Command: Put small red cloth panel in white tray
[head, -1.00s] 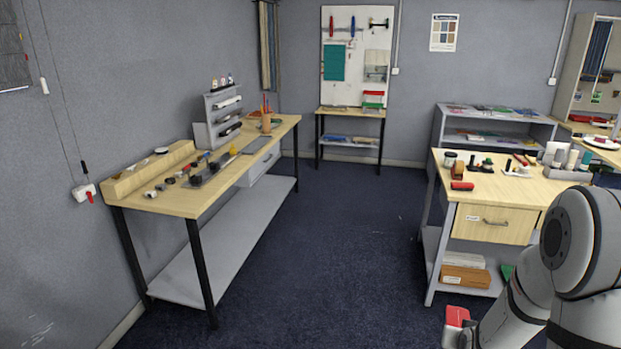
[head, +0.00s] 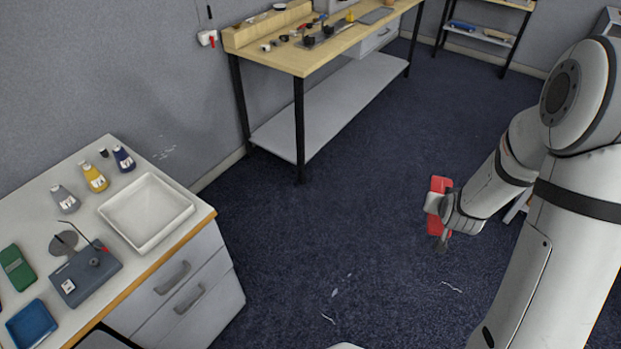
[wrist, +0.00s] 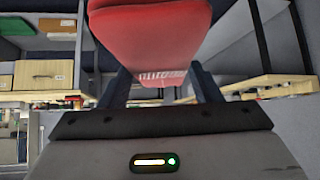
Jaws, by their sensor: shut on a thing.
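The small red cloth panel (wrist: 150,38) fills the upper middle of the wrist view, between the two dark fingers of my gripper (wrist: 160,88). In the head view the red panel (head: 437,198) shows beside my gripper (head: 440,212), held over the open floor. My gripper is shut on it. The white tray (head: 188,212) is a square, empty-looking basin on the white-topped bench at lower left. My gripper is well to the right of the tray, apart from it.
The bench (head: 120,212) also holds small bottles (head: 95,177), a soldering station (head: 85,272), a green case (head: 15,267) and a blue dish (head: 30,325). A wooden workbench (head: 300,58) stands behind.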

